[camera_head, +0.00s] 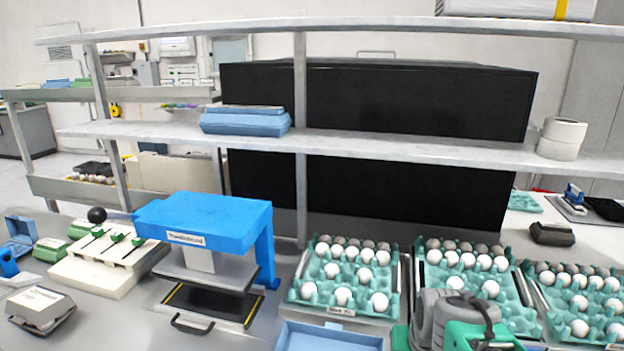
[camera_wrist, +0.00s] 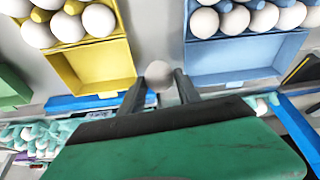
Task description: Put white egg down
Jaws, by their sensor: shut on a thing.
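My gripper (camera_wrist: 159,77) is shut on a white egg (camera_wrist: 158,71), which shows between the two dark fingertips in the wrist view. The egg is over the grey gap between a yellow carton (camera_wrist: 103,62) on the left and a blue carton (camera_wrist: 238,65) on the right. Each carton holds several white eggs at the top of the picture and has a bare near section. In the head view, grey and green parts of my arm show at the bottom right; the fingers and the held egg are hidden there.
Teal trays with white and greyish eggs stand on the bench, left (camera_head: 307,293), middle (camera_head: 518,316) and right (camera_head: 540,305). A blue press (camera_head: 205,215) stands left of them. A shelf (camera_head: 400,148) crosses above the bench. A blue box (camera_head: 330,338) shows at the bottom.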

